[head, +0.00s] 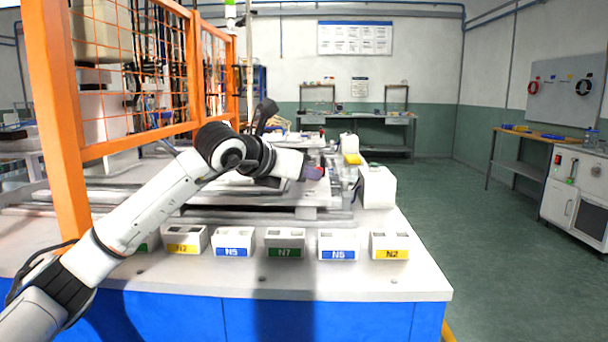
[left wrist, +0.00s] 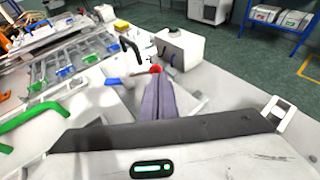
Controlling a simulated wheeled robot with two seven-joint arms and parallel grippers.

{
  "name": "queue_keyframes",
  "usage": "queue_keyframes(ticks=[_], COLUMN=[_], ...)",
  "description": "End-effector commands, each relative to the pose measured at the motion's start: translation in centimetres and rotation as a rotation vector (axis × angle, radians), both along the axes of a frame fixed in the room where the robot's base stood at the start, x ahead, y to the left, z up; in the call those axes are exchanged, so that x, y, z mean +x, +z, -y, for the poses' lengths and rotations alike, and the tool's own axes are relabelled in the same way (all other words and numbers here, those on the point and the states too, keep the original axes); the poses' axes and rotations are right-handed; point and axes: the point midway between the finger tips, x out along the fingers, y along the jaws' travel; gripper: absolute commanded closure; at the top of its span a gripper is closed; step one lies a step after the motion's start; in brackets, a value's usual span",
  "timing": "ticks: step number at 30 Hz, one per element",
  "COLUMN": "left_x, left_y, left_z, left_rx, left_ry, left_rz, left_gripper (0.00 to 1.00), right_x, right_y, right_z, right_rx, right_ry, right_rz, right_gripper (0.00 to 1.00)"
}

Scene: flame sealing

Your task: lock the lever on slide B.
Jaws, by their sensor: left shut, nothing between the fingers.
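A lever with a red ball knob (head: 320,171) shows at the tip of my left gripper (head: 312,173) in the head view. In the left wrist view the red knob (left wrist: 156,69) sits just beyond the fingertips of my left gripper (left wrist: 156,85). The fingers are closed together with nothing between them. I cannot tell whether they touch the knob. The lever's arm is partly hidden behind the fingers. Slide rails (head: 250,213) run across the table below the gripper; no letter B is readable. My right gripper is in neither view.
A white block (head: 377,188) stands right of the knob and also shows in the left wrist view (left wrist: 182,48). Several labelled white boxes (head: 284,238) line the table's front edge. An orange mesh fence (head: 66,150) stands at the left. The green floor (head: 450,230) at right is clear.

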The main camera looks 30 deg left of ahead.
Motion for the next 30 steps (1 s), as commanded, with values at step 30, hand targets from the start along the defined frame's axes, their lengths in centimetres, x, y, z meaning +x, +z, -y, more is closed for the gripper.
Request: queue_keyframes(ticks=[30], left_x=[4.6], left_y=[0.0], left_z=[2.1], left_rx=[0.001], left_ry=[-0.001], left_rz=[0.000], left_gripper=[1.00], right_x=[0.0], right_y=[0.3], right_z=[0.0], right_rx=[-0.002], right_ry=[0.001], right_rz=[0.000], right_gripper=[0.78])
